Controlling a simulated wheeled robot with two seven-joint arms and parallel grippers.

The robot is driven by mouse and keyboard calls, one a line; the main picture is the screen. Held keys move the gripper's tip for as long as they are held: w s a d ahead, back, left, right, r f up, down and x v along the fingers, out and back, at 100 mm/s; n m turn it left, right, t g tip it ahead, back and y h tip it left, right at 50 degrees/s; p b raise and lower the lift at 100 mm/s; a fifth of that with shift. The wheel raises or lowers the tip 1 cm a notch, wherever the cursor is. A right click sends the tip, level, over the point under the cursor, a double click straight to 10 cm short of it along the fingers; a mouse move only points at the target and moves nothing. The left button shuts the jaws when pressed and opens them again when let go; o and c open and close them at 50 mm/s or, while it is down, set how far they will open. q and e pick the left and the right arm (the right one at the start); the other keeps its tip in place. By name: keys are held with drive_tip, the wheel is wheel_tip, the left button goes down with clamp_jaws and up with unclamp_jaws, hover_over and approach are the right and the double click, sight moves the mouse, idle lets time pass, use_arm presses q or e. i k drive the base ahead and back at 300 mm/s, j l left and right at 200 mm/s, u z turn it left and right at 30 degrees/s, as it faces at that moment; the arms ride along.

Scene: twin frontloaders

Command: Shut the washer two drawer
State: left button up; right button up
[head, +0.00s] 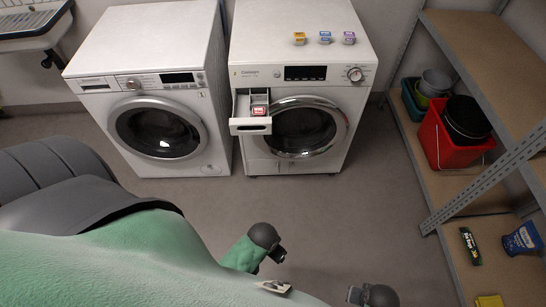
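Two white front-loading washers stand side by side against the wall. The right washer (333,82) has its small detergent drawer (250,127) pulled out at its upper left, and a red and white item (259,109) sits in the drawer. The left washer (97,99) shows no open drawer. Both round doors look closed. My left gripper (278,255) is low in the view, over the floor in front of the right washer and well apart from the drawer. My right gripper (355,295) is at the bottom edge, partly cut off. Finger openings are too small to tell.
Yellow (299,38), blue (325,37) and purple (349,38) small items stand on the right washer. A metal shelf (450,205) on the right holds a red bin (444,148) and packets. A sink (30,40) is at upper left. The floor (330,215) before the washers is clear.

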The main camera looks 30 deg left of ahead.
sight(242, 122)
drive_tip(key=k+j+u, duration=0.1)
drive_tip(key=u, duration=0.95)
